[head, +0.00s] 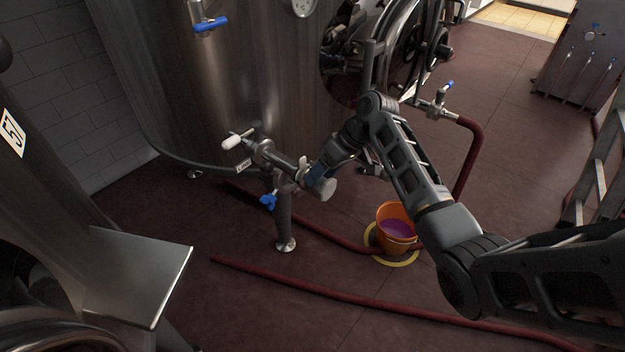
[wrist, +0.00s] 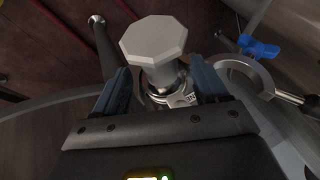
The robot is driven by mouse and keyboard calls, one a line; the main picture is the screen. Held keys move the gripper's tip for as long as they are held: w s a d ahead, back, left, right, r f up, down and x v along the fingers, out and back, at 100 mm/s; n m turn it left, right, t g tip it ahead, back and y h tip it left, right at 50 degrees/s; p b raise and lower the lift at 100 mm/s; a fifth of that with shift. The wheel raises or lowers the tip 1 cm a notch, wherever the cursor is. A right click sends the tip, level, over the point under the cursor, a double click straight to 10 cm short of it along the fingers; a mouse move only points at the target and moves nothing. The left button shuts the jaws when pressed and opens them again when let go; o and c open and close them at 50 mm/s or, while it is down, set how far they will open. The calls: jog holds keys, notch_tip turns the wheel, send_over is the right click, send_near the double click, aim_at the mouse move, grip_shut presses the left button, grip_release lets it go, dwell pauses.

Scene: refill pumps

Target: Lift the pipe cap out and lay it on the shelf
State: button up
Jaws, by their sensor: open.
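The pipe cap (head: 324,188) is a pale grey piece with an eight-sided end, at the end of the short pipe on the steel tank. In the wrist view the cap (wrist: 153,40) sits beyond and between my fingers. My gripper (head: 316,174) is at the cap, and its blue fingers (wrist: 162,82) stand apart on either side of the cap's narrower stem. Whether they touch it I cannot tell. A ring-shaped clamp (wrist: 246,72) hangs beside the joint at the right of the wrist view. A flat metal shelf (head: 140,272) is at the lower left, with its top bare.
A blue-handled valve (head: 268,201) is just below the pipe. The steel tank (head: 235,85) stands behind. An orange bucket (head: 397,222) with purple liquid stands on the floor to the right. Red hoses (head: 360,300) cross the floor. A ladder (head: 600,175) is at the right edge.

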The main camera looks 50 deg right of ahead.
jog(key=shift+x, duration=1.1)
jog(key=c, duration=1.3)
jog(key=shift+r, duration=0.5)
jog(key=r, duration=0.3)
jog(key=shift+s+d+r, duration=0.25)
jog(key=shift+r, duration=0.05)
jog(key=s+d+r, duration=0.6)
jog(key=s+d, duration=0.1)
jog(key=s, duration=0.1)
jog(key=shift+s+r+b, duration=0.2)
jog(key=shift+r+b, duration=0.05)
jog(key=shift+b, duration=0.1)
jog(key=shift+d, duration=0.1)
jog(key=shift+r, duration=0.1)
